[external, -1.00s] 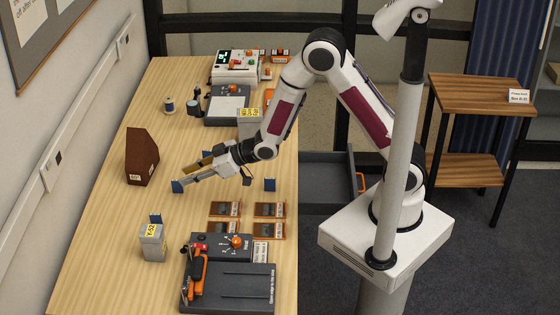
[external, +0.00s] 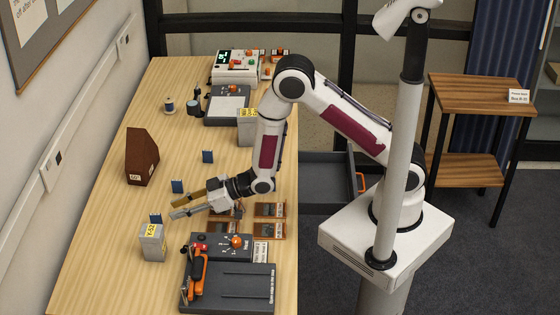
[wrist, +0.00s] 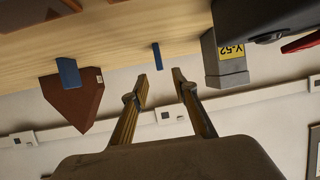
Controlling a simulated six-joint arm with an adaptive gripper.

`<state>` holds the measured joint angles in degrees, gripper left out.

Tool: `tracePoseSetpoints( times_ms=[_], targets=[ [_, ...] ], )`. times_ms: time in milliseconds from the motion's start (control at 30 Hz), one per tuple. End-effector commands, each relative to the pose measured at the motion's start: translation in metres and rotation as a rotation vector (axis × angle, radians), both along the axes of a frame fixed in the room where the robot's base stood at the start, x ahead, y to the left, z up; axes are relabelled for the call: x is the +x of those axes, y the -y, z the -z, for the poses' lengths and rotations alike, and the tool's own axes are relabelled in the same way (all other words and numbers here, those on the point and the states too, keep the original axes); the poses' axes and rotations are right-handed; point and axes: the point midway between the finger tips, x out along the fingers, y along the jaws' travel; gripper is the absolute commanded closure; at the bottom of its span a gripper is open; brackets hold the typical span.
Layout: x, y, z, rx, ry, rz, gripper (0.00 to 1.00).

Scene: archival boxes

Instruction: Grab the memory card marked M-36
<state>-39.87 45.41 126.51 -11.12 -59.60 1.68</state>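Small blue upright cards stand on the table; no M-36 marking is readable. In the external view one blue card (external: 156,219) stands behind the grey Y-52 box. A second blue card (external: 177,186) stands near the brown holder, and a third (external: 207,157) is farther back. My gripper (external: 177,209) is open and empty, low over the table, its tips toward the card by the Y-52 box. In the wrist view, that card (wrist: 157,56) shows ahead of the gap between my open fingers (wrist: 158,82), apart from them. The second card (wrist: 68,72) is off to the left.
The grey Y-52 box (external: 152,245) is close to the front card. A brown holder (external: 141,157) stands at the left. Orange-brown framed pieces (external: 269,210) lie below my wrist, beside a dark grey device (external: 240,288). Bare wood lies around the cards.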

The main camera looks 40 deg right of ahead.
Motion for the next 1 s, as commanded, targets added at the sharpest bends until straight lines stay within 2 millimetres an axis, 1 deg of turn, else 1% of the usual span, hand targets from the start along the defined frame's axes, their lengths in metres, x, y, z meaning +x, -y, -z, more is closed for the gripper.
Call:
tracePoseSetpoints(
  times_ms=[400, 867, 1000],
  targets=[
    [0.013, -0.016, 0.009, 0.000, 0.000, 0.000, 0.72],
    [0.015, -0.018, 0.010, -0.001, -0.001, 0.000, 0.72],
    [0.018, -0.022, 0.013, -0.001, -0.001, 0.000, 0.72]
  ],
)
